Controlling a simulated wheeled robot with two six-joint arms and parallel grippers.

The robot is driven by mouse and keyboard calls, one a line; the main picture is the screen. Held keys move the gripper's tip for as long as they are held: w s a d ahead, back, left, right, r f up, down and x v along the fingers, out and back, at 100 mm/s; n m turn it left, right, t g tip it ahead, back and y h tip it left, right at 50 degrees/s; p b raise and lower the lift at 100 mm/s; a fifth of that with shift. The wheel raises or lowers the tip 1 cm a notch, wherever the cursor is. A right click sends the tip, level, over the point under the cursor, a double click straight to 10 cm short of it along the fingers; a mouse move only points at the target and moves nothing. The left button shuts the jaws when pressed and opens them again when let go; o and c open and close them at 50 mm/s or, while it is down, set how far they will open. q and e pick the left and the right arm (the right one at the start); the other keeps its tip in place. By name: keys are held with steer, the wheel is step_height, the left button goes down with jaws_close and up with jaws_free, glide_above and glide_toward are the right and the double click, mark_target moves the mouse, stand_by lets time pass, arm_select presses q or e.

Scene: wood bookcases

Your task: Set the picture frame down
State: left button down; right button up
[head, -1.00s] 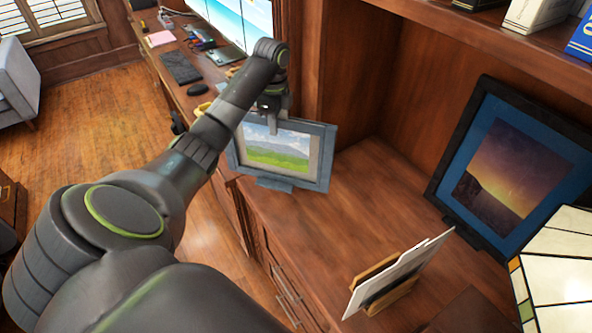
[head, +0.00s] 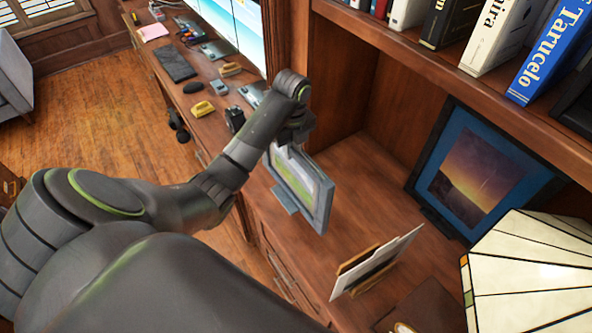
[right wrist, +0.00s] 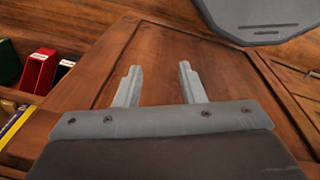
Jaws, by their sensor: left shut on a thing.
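The picture frame (head: 305,190), grey with a green landscape picture, is held by my left gripper (head: 290,146) at its top edge. It stands roughly upright, turned at an angle, over the front left part of the wooden bookcase counter (head: 365,200). I cannot tell whether its base touches the counter. My left arm hides part of the gripper. My right gripper (right wrist: 158,85) shows in the right wrist view with its two fingers apart and nothing between them, in front of a wooden panel.
A dark frame with a sunset picture (head: 476,175) leans at the back right of the counter. A letter holder with papers (head: 375,262) stands near the front, beside a stained-glass lamp (head: 525,265). Books (head: 500,35) fill the shelf above. The counter's middle is clear.

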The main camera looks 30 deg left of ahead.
mark_target(293, 173)
arm_select(q)
step_height(293, 173, down, 5)
steer(key=b, duration=0.5)
steer(key=shift+f, duration=0.45)
step_height(293, 173, down, 4)
steer(key=shift+r+p, duration=0.25)
steer(key=shift+p, duration=0.35)
steer(key=shift+f, duration=0.3)
steer(key=c, duration=1.5)
jaws_free()
steer(key=shift+s, duration=0.1)
steer(key=shift+o, duration=0.6)
